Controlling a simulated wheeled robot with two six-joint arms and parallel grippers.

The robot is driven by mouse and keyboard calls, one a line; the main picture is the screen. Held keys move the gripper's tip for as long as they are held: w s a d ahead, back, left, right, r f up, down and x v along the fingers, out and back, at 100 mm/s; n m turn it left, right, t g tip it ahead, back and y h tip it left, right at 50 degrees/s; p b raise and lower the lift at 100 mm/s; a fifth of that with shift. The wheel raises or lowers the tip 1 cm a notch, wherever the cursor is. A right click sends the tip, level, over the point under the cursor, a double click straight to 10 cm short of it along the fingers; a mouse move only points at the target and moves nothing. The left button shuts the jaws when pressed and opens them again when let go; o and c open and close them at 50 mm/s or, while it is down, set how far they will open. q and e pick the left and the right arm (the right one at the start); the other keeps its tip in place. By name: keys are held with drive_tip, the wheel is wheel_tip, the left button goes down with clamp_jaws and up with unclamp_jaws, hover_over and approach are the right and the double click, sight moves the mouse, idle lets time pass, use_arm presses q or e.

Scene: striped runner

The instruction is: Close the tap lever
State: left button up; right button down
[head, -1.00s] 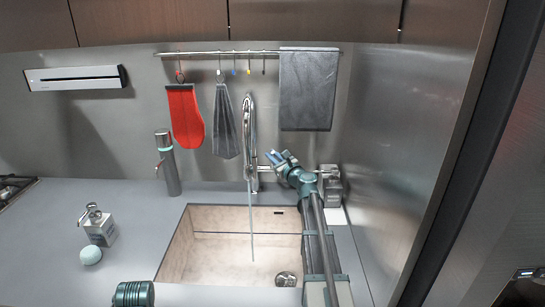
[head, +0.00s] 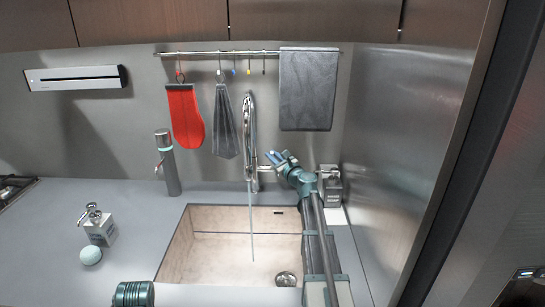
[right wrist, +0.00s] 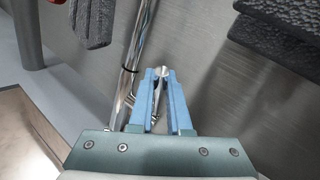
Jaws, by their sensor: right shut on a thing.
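The tall chrome tap (head: 248,125) stands behind the sink, and a thin stream of water (head: 252,225) runs from it into the basin. My right gripper (head: 274,158) is just right of the tap, at its side lever. In the right wrist view the blue fingers of my right gripper (right wrist: 161,88) are closed around the slim metal tap lever (right wrist: 161,72), whose tip shows between them. The tap's chrome pipe (right wrist: 130,60) rises just left of the fingers. In the head view my fingers mostly hide the lever.
The sink (head: 205,252) lies below my right arm. A soap dispenser (head: 331,187) stands close right of the arm by the steel side wall. A red mitt (head: 185,115) and grey cloths hang from the rail (head: 200,53). The counter left of the sink has free room.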

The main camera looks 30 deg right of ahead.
idle(0.3)
drive_tip(key=g+p, duration=0.1)
drive_tip(key=p, duration=0.1)
drive_tip(key=w+d+r+m+p, duration=0.1)
drive_tip(key=p, duration=0.1)
drive_tip(key=shift+w+r+g+p, duration=0.15)
drive_tip(key=shift+w+g+p, duration=0.15)
drive_tip(key=shift+g+p, duration=0.1)
drive_tip(key=shift+w+p, duration=0.15)
drive_tip(key=shift+p, duration=0.15)
drive_tip(key=shift+f, duration=0.2)
drive_tip(key=c, duration=0.9)
unclamp_jaws()
drive_tip(key=shift+o, duration=0.2)
